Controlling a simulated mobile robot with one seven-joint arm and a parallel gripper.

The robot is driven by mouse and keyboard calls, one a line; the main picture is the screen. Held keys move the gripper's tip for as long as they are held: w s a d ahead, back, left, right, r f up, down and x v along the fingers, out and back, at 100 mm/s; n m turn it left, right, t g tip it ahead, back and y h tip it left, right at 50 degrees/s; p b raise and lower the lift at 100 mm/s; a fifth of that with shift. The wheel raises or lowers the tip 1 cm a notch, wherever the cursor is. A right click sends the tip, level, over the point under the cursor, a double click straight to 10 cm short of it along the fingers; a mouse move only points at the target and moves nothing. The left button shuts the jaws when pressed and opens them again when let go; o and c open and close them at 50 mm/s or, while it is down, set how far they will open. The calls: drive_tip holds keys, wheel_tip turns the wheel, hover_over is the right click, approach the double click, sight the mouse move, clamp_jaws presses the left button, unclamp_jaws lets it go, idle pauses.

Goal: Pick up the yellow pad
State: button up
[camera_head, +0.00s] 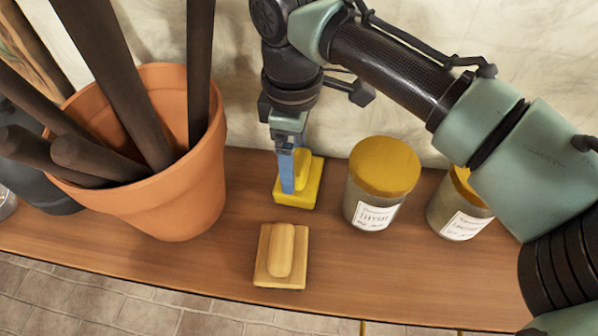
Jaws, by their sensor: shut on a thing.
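The yellow pad (311,184) is a square block with a raised yellow grip, near the back of the wooden shelf, between the terracotta pot and the thyme jar. My gripper (288,180) comes down on it from above, with its blue fingers shut on the raised grip. The fingers hide part of the pad's left side. I cannot tell whether the pad rests on the shelf or is slightly lifted.
A terracotta pot (190,195) with several dark rods stands left. A thyme jar (372,205) with a yellow lid stands right, another jar (455,212) beyond it. A wooden pad (281,262) lies in front on the shelf (370,275). A wall is behind.

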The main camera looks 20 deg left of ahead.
drive_tip(key=shift+r, duration=0.1)
drive_tip(key=shift+s+r, duration=0.2)
drive_tip(key=shift+r, duration=0.25)
wheel_tip(320, 180, up, 11)
drive_tip(key=s+d+b, duration=0.1)
drive_tip(key=s+d, duration=0.1)
drive_tip(key=s, duration=0.7)
drive_tip(key=s+d+b, duration=0.1)
drive_tip(key=s+d, duration=0.2)
drive_tip(key=s, duration=0.7)
drive_tip(key=shift+d+f+b, duration=0.25)
drive_tip(key=shift+b, duration=0.15)
drive_tip(key=shift+w, duration=0.1)
